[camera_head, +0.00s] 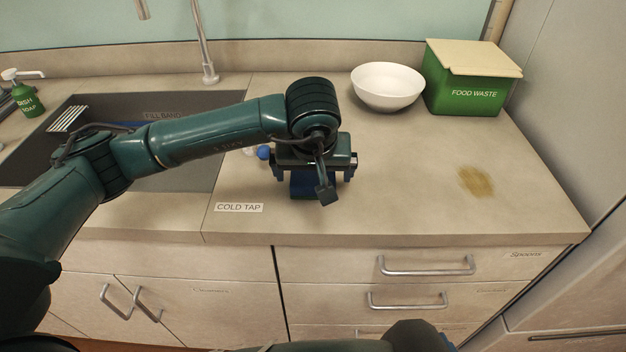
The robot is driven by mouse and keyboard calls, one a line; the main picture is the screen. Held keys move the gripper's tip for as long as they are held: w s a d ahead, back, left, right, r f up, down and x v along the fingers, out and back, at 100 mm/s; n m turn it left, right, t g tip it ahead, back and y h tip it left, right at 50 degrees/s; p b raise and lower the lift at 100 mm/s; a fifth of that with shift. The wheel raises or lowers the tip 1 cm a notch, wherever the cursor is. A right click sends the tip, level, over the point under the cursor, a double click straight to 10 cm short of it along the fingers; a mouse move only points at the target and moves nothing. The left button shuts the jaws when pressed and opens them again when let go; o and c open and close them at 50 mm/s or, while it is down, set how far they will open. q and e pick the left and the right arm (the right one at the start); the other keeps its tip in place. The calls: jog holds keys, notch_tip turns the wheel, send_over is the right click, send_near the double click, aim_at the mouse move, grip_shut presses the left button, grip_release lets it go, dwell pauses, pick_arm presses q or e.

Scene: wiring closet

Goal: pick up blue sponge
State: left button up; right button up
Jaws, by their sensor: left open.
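The blue sponge (303,186) lies on the countertop in the middle of the camera_head view. It is mostly hidden under my left gripper, and only part of its dark blue front shows. My left gripper (314,177) points down over the sponge and is open, with one finger at each side of it. I cannot tell whether the fingers touch the sponge. My right gripper is not in view.
A sink (180,178) is at the left, with a tap (208,60) behind. A small blue-and-white item (262,152) sits beside my gripper. A white bowl (388,88) and green food waste bin (463,84) stand at the back right. A brown stain (476,181) marks otherwise clear counter.

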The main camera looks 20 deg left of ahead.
pick_arm(q)
jog(key=shift+x, duration=1.4)
jog(key=shift+c, duration=0.3)
jog(key=c, duration=0.9)
